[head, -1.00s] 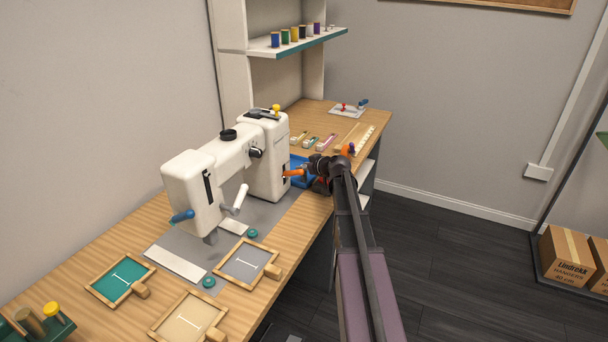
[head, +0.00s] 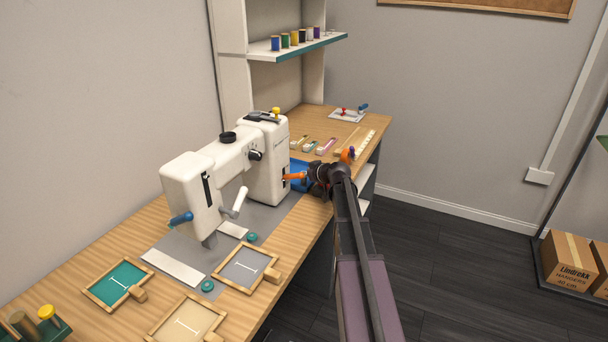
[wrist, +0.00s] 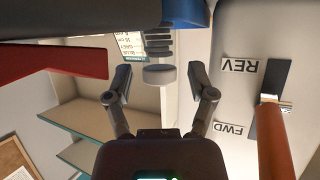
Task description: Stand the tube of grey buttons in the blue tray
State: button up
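In the wrist view, which is upside down, a column of grey discs (wrist: 158,47) with a pale grey round end piece (wrist: 160,75) appears to be the button tube. It looks upright. Its foot is hidden behind the blue tray wall (wrist: 183,12), so I cannot see what it rests on. My gripper (wrist: 160,88) is open, one finger on either side of the tube with gaps visible. In the head view the blue tray (head: 299,172) lies beside the sewing machine, partly covered by my gripper (head: 306,180). The tube cannot be made out there.
The white sewing machine (head: 228,170) stands close left of my gripper. Its orange lever (wrist: 274,140) is near the fingers in the wrist view. A red wall (wrist: 50,66) is on the other side. A thread shelf (head: 298,46) hangs behind. Small frames lie on the front bench.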

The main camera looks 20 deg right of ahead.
jog(key=shift+r, duration=0.15)
jog(key=shift+s+r, duration=0.1)
jog(key=p+v, duration=0.5)
jog(key=v, duration=0.6)
jog(key=shift+s, duration=0.35)
jog(key=shift+d+r, duration=0.1)
jog(key=shift+p, duration=0.3)
